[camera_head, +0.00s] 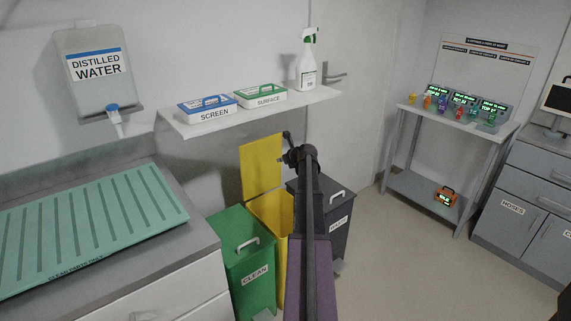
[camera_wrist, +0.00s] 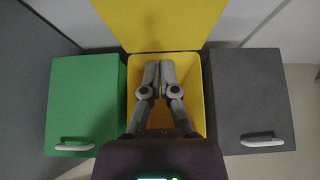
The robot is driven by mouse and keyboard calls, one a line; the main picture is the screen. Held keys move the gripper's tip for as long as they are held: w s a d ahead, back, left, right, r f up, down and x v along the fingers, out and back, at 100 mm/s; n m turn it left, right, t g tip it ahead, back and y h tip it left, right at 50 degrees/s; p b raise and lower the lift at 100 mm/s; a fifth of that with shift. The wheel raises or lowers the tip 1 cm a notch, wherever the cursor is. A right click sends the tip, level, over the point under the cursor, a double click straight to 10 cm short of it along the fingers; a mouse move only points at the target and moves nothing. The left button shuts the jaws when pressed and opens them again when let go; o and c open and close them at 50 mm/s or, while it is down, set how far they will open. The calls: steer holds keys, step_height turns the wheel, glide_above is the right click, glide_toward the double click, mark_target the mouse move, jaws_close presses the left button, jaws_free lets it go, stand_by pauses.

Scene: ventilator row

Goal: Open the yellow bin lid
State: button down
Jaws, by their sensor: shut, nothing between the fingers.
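The yellow bin (camera_head: 280,240) stands between a green bin and a dark grey bin. Its yellow lid (camera_head: 260,165) stands raised, upright at the back of the bin, and the bin's mouth is uncovered. In the wrist view the lid (camera_wrist: 160,22) fills the top, and the open bin's yellow rim (camera_wrist: 207,95) surrounds my gripper in the picture. My gripper (camera_wrist: 159,68) is shut and empty, its fingertips together over the opening, pointing toward the lid. In the head view my arm hides part of the yellow bin.
The green bin (camera_head: 242,250) marked CLEAN and the dark grey bin (camera_head: 325,215) have closed lids with pale handles. A wall shelf (camera_head: 215,122) above holds two wipe boxes and a spray bottle (camera_head: 307,65).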

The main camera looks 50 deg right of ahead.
steer(key=w+d+f, duration=0.1)
steer(key=w, duration=0.6)
steer(key=shift+d, duration=0.25)
steer(key=shift+w, duration=0.1)
